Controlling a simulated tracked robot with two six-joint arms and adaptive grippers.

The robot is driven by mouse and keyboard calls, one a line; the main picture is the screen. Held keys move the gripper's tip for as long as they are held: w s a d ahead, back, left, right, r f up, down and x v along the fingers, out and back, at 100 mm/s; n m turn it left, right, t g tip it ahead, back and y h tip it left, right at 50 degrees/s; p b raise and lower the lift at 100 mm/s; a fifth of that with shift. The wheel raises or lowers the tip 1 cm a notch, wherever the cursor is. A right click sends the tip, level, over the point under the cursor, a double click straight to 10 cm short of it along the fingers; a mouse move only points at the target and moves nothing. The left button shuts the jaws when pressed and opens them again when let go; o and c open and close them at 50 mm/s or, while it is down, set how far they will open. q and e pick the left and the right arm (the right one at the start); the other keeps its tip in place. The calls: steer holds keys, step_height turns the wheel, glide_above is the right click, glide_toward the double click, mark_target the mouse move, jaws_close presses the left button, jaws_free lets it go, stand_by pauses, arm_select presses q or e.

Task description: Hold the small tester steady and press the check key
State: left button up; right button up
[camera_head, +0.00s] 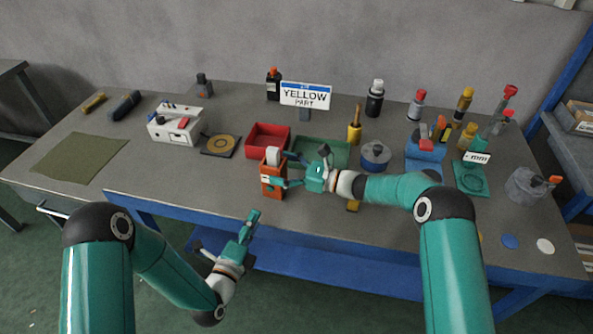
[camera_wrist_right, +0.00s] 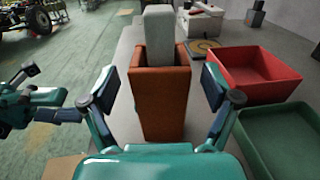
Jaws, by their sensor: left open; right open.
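An orange box-shaped device (camera_head: 272,189) with a pale grey block on top (camera_head: 273,155) stands upright near the table's front edge; I take it for the small tester. In the right wrist view the orange body (camera_wrist_right: 162,108) stands ahead with the grey block (camera_wrist_right: 159,35) rising from it. I cannot make out which part is the check key. My right gripper (camera_head: 281,168) is open, its fingers on either side of the device, with gaps in the wrist view. My left gripper (camera_head: 226,231) is open and empty, below and in front of the table edge; it also shows at the left of the wrist view (camera_wrist_right: 52,94).
A red tray (camera_head: 251,139) and a green tray (camera_head: 337,143) lie behind the device. A white box (camera_head: 162,134) and a round yellow-ringed item (camera_head: 222,145) are to the left. A sign (camera_head: 306,95) reads "YELLOW PART". Bottles and tools crowd the right; the front left is mostly clear.

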steer(key=shift+x, duration=1.25)
steer(key=c, duration=1.4)
arm_select(q)
jaws_close()
stand_by(0.5)
